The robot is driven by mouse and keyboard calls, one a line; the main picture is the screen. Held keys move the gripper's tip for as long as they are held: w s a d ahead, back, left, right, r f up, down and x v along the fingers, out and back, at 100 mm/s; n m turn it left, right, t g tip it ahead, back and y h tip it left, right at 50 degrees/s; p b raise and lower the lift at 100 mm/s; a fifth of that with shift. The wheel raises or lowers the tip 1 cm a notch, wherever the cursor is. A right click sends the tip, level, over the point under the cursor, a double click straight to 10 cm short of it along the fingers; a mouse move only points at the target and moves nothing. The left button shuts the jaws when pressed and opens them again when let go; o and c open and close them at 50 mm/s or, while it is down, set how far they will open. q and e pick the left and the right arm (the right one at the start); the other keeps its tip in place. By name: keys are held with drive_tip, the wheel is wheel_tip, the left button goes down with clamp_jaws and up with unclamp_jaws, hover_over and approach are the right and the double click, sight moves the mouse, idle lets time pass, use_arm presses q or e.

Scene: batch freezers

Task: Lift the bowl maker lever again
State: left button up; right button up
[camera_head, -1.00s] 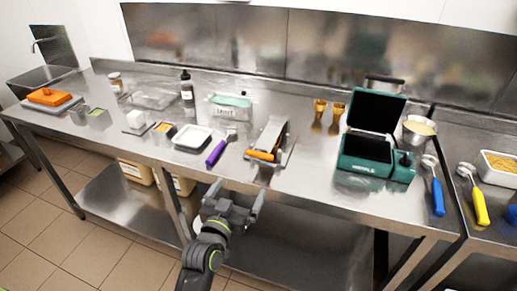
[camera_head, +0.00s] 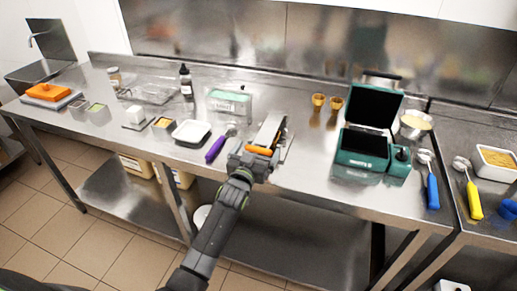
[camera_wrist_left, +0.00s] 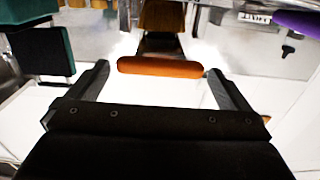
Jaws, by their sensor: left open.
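The bowl maker is a steel device (camera_head: 271,128) on the counter with an orange lever handle (camera_head: 259,150) at its front. My left gripper (camera_head: 257,157) is open at the handle. In the left wrist view the orange handle (camera_wrist_left: 160,67) lies crosswise between the tips of my left gripper (camera_wrist_left: 158,72), with a small gap at each side. The gripper is not closed on it. Part of the device's front is hidden by the gripper in the head view. My right gripper is not in view.
A purple-handled scoop (camera_head: 218,145) and a white tray (camera_head: 191,132) lie left of the device. A green machine with a raised lid (camera_head: 374,108) stands to the right. Two small golden cups (camera_head: 336,103) stand behind. The counter between device and green machine is clear.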

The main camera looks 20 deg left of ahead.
use_arm(q)
drive_tip(key=shift+w, duration=0.95)
